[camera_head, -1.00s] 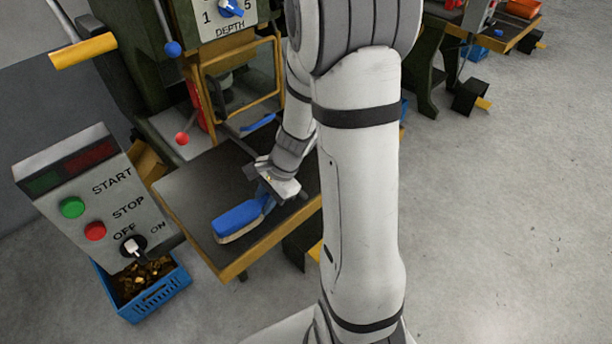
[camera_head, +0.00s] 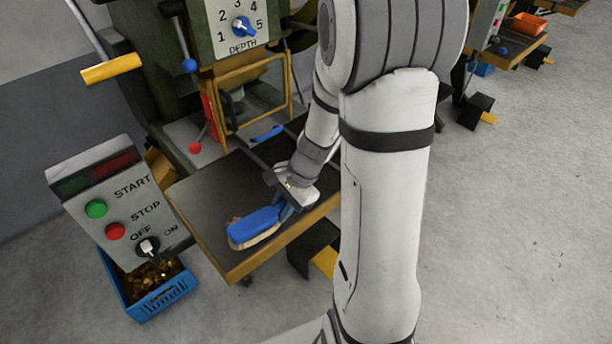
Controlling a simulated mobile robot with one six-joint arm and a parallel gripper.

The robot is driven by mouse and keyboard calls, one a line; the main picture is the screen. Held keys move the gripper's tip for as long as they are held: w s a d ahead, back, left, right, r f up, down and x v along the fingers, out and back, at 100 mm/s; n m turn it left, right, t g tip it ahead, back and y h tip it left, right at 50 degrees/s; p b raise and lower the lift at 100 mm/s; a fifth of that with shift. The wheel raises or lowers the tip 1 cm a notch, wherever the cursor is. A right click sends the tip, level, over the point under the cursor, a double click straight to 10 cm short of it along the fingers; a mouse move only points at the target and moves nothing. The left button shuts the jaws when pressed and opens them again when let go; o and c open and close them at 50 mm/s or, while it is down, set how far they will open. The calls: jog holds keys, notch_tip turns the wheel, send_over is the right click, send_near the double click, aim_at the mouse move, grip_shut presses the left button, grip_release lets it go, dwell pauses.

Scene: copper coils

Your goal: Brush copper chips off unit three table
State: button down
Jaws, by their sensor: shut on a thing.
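The table (camera_head: 208,188) is a dark top with a yellow-brown edge, in front of a green machine. I cannot make out any copper chips on its visible part. My gripper (camera_head: 288,200) is over the right part of the table, shut on the handle of a blue brush (camera_head: 254,225). The brush has pale bristles facing down and lies at or just above the tabletop near its front edge; I cannot tell if the bristles touch. My arm hides the right end of the table.
A control box (camera_head: 110,195) with green and red buttons stands at the left. Below it a blue crate (camera_head: 150,299) holds copper-coloured chips. The machine has a yellow-framed guard (camera_head: 243,92), a blue handle (camera_head: 267,133) and a red-knobbed lever (camera_head: 195,147). Open floor lies at the right.

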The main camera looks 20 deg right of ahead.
jog(key=shift+r+p, duration=1.05)
jog(key=shift+r, duration=0.55)
